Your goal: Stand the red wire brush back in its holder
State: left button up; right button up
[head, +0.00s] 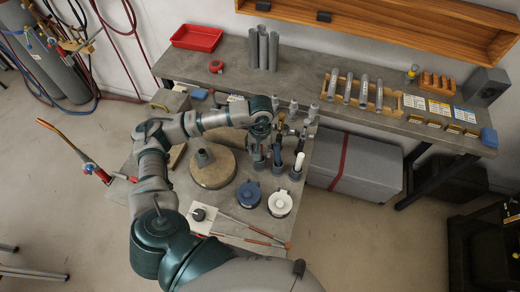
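My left arm enters from the bottom left and reaches over the small bench. Its gripper (268,132) is above the group of dark holder cups (258,164), at their back left. The fingers are small and partly hidden by the wrist, so I cannot tell whether they are open or shut or hold anything. One cup holds a white-handled tool (299,161) upright, and another a dark blue-handled one (278,153). I cannot make out a red wire brush with certainty; it may be hidden by my arm. My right gripper is not in view.
Behind, the long workbench (305,70) carries tubes and a red tray.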

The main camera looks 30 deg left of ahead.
pick_arm(q)
jog(key=r, duration=0.8)
jog(key=shift+w, duration=0.2)
jog(key=shift+f, duration=0.1)
